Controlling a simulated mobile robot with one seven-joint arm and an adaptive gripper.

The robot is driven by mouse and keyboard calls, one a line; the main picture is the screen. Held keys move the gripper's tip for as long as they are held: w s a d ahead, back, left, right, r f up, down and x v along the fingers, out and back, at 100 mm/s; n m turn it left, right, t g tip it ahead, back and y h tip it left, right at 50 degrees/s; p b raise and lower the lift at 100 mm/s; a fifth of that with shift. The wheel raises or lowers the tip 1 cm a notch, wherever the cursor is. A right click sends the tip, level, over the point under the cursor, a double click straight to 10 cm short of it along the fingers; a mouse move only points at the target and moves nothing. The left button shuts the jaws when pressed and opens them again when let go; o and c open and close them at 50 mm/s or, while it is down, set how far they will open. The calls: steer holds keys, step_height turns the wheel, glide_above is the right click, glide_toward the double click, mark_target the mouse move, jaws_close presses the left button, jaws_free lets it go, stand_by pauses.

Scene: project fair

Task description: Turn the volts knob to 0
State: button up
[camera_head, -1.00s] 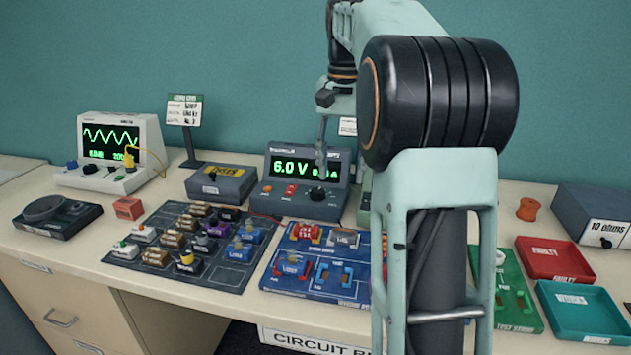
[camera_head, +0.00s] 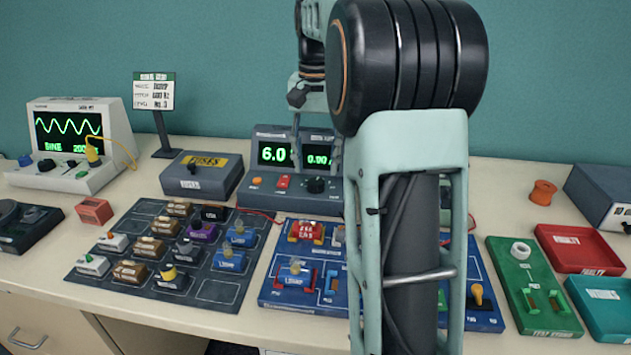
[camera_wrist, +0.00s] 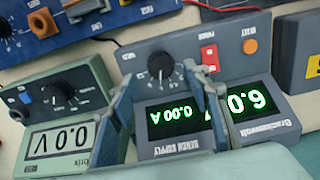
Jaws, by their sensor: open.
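The grey bench supply (camera_head: 270,201) stands at the back of the table and shows 6.0 on its left display and 0.00 A on its right. Its black round knob (camera_head: 316,186), with a white pointer line, is right of a red switch (camera_head: 284,181). I take this as the volts knob; its label is unreadable. My gripper (camera_head: 317,160) is open above the supply, its fingers in front of the displays. In the wrist view the supply is upside down, and the knob (camera_wrist: 166,66) appears between the spread fingertips (camera_wrist: 160,80). I cannot tell whether they touch it.
A pale green multimeter (camera_wrist: 78,135) reading 0.0 V stands beside the supply. The fuses box (camera_head: 203,178) is left of it, and an orange button (camera_wrist: 250,46) is on its panel. The component tray (camera_head: 215,290) and blue circuit board (camera_head: 288,300) lie in front.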

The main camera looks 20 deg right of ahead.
mark_target(316, 181)
steer(key=shift+f+b, duration=0.45)
steer(key=shift+f, duration=1.65)
steer(key=shift+c, duration=0.4)
steer(key=c, duration=1.1)
